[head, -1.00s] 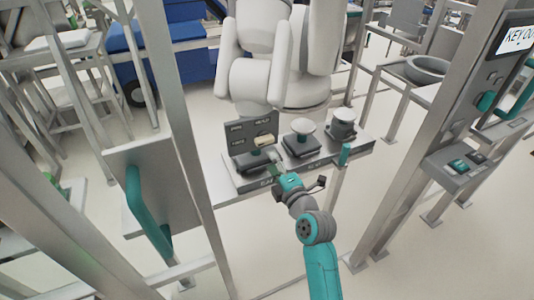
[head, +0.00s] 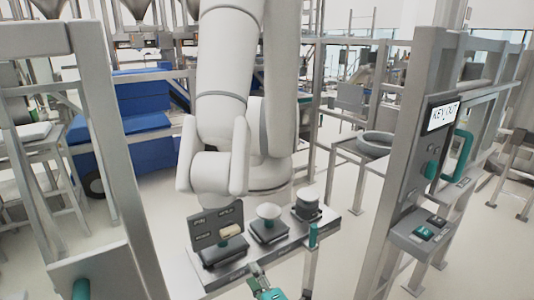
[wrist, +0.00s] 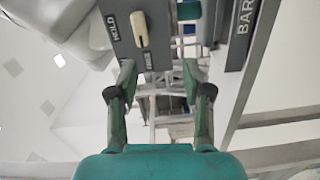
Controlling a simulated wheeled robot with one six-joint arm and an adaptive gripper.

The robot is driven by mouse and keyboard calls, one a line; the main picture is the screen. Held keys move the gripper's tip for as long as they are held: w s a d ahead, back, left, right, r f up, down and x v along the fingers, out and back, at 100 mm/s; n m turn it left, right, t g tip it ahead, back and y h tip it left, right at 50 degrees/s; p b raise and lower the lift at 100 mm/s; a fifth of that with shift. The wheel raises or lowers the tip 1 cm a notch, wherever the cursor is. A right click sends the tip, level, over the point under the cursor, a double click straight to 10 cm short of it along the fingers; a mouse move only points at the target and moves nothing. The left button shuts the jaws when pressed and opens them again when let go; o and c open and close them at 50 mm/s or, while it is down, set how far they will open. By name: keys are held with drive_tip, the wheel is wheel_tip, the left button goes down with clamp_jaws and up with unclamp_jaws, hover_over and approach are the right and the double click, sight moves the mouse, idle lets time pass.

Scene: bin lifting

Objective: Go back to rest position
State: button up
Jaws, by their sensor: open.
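My gripper (head: 257,270) shows at the bottom middle of the head view, mostly cut off by the lower edge. In the wrist view my gripper (wrist: 161,82) has its two fingers spread apart with nothing between them. It is in front of the console shelf (head: 225,270). A grey control panel (head: 204,223) with a cream knob (head: 231,231) stands on the shelf. The panel also shows at the top of the wrist view (wrist: 118,22), with its knob (wrist: 139,29) and the word HOLD.
A white robot arm (head: 225,90) towers behind. A steel post with a key panel (head: 433,165) stands at right, a steel frame (head: 103,150) at left.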

drive_tip(key=s+d+f+m+h, duration=0.2)
drive_tip(key=s+d+f+m, duration=0.25)
drive_tip(key=s, duration=0.35)
drive_tip(key=s+d+f+m+h, duration=0.2)
drive_tip(key=s+d+f+m, duration=0.3)
drive_tip(key=s, duration=0.4)
drive_tip(key=s+d+f+m+h, duration=0.2)
drive_tip(key=s+d+f+m, duration=0.15)
drive_tip(key=s+d, duration=0.4)
drive_tip(key=s+d+r+m+h, duration=0.1)
drive_tip(key=s+d+r+m, duration=0.1)
drive_tip(key=s, duration=0.6)
drive_tip(key=s+d+r+m+h, duration=0.1)
drive_tip(key=s+r+m, duration=0.2)
drive_tip(key=s, duration=0.5)
drive_tip(key=s+d+r+m+h, duration=0.1)
drive_tip(key=s+d+r+m, duration=0.1)
drive_tip(key=s+m, duration=0.3)
drive_tip(key=v, duration=0.4)
drive_tip(key=shift+d, duration=0.25)
drive_tip(key=shift+o, duration=0.3)
drive_tip(key=shift+w, duration=0.1)
